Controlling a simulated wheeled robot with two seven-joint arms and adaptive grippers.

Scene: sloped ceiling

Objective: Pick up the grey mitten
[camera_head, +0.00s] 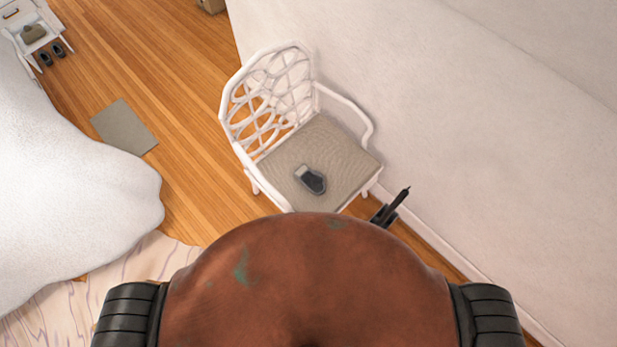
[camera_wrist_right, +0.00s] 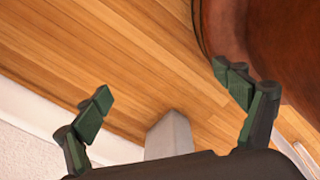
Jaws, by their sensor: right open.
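The grey mitten (camera_head: 312,180) lies on the seat of a white chair (camera_head: 334,148) in the head view. It is dark grey with a lighter cuff at its upper left. My right gripper (camera_head: 398,205) shows in the head view just right of the chair's front, near the wall, apart from the mitten. In the right wrist view my right gripper (camera_wrist_right: 165,95) is open with its green-padded fingers wide apart and nothing between them but floor beyond. The mitten is not in the wrist view. My left gripper is not in view.
The chair's armrest (camera_head: 350,108) and lattice back (camera_head: 268,95) stand around the seat, close to the white wall (camera_head: 450,100). A white-covered bulky form (camera_head: 70,190) is at the left. A grey mat (camera_head: 125,127) lies on the wooden floor, which is clear between them.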

